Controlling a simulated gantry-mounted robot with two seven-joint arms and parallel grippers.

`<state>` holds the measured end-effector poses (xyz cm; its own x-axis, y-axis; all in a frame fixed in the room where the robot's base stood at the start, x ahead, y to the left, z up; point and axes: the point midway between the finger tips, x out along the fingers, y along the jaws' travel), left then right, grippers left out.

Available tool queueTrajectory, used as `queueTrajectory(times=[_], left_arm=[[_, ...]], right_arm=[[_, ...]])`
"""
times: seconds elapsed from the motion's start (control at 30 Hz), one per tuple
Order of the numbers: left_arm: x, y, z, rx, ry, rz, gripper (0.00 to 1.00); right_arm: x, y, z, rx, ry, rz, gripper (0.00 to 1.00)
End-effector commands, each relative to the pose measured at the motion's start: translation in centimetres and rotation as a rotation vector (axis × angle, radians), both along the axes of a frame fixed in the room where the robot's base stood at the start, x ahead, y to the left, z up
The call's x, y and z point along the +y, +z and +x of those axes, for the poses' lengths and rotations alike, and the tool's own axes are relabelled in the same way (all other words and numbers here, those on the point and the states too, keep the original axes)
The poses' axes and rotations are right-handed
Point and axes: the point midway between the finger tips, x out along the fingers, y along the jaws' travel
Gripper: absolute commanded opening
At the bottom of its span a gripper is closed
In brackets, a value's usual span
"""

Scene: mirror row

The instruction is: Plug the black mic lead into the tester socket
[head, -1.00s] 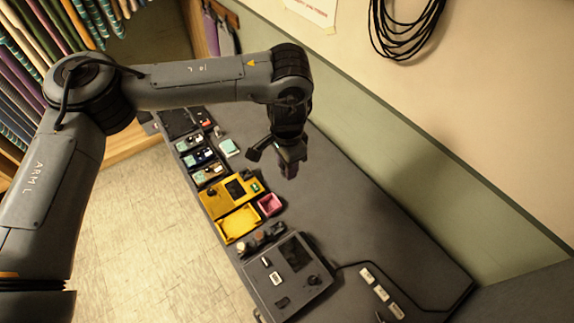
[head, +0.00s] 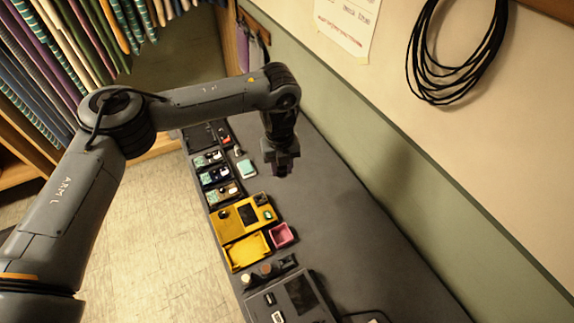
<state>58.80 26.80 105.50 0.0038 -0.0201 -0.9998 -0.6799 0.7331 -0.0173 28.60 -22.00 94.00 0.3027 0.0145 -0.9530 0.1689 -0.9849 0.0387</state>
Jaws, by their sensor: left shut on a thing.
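My left gripper (head: 283,166) hangs from the arm's end, pointing down above the dark bench top. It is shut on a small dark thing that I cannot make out. A yellow unit (head: 232,219) with a dark screen lies on the bench, below and left of the gripper. A dark box (head: 290,301) with a screen is at the bottom edge, partly cut off. I cannot tell which of them is the tester, and no socket can be made out. A black cable (head: 368,314) shows beside the dark box, cut off by the frame. My right gripper is not in view.
A yellow tray (head: 247,251) and a pink box (head: 281,235) sit beside the yellow unit. Trays of small parts (head: 214,176) line the bench's left edge. A coiled black cable (head: 448,50) hangs on the wall. The bench's right side (head: 350,220) is clear.

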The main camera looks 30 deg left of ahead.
Motion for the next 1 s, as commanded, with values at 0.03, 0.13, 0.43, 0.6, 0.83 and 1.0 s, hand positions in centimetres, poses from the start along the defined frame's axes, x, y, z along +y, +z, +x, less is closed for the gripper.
queueTrajectory(times=[0.03, 0.13, 0.43, 0.6, 0.83, 1.0], left_arm=[[0.7, -0.7, 0.0, 0.003, -0.076, 0.0, 0.01], [1.8, -2.1, 0.0, 0.0, -0.247, 0.0, 0.01], [5.8, -7.1, -1.5, -0.001, -0.61, 0.01, 0.01], [7.2, -9.1, -2.4, -0.002, -0.687, 0.016, 0.01], [7.7, -10.5, -2.7, -0.004, -0.712, 0.021, 0.01], [7.7, -11.7, -2.7, -0.003, -0.711, 0.021, 0.01]], right_arm=[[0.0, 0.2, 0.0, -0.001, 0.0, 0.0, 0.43], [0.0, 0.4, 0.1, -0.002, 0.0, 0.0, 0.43], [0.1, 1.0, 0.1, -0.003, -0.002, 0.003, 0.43], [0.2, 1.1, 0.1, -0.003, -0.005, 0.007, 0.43], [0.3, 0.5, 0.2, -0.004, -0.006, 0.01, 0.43], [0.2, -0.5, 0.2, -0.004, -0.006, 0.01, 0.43]])
